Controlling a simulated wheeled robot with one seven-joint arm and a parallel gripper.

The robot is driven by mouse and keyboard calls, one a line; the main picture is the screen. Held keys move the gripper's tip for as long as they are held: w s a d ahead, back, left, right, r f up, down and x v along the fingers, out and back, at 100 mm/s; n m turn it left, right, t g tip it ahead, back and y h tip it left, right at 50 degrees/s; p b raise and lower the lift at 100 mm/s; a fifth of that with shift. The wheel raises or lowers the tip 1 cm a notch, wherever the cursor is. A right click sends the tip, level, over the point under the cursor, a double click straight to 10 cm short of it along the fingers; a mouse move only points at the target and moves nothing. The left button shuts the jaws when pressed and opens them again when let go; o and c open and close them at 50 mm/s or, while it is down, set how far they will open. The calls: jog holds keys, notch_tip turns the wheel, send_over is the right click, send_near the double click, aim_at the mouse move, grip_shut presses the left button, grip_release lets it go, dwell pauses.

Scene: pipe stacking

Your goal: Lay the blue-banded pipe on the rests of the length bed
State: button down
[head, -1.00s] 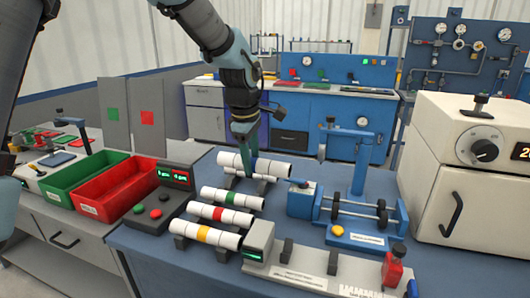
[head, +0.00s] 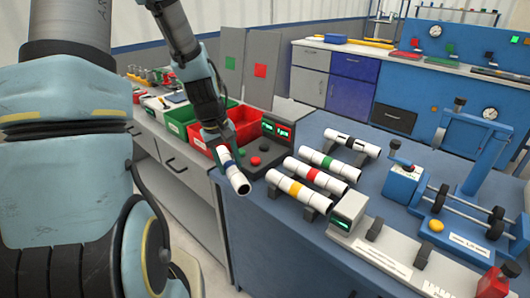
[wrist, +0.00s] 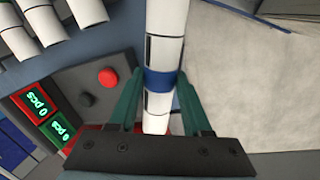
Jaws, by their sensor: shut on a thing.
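A white pipe with a blue band (head: 231,166) is held between the fingers of my gripper (head: 218,143) in the head view. It hangs tilted near the table's left front edge, beside the control box. In the wrist view the blue band (wrist: 164,81) lies between the two green fingers of my gripper (wrist: 160,82), and the pipe runs up out of the picture. The length bed (head: 392,262) is a grey bar at the front right with dark upright rests (head: 374,229). Its rests are empty.
White pipes with black (head: 352,145), green (head: 328,163), red (head: 315,177) and yellow (head: 298,192) bands lie on supports in mid-table. The control box (head: 277,135) and a red bin (head: 246,118) stand behind the held pipe. A blue roller fixture (head: 455,225) stands right.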

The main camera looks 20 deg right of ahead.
jog(key=w+a+f+m, duration=0.1)
jog(key=w+a+f, duration=0.2)
jog(key=a, duration=0.5)
jog(key=w+a+f+m, duration=0.1)
jog(key=w+a+f, duration=0.2)
jog(key=a, duration=0.5)
jog(key=shift+a+f+g, duration=0.3)
jog(key=shift+f, duration=0.2)
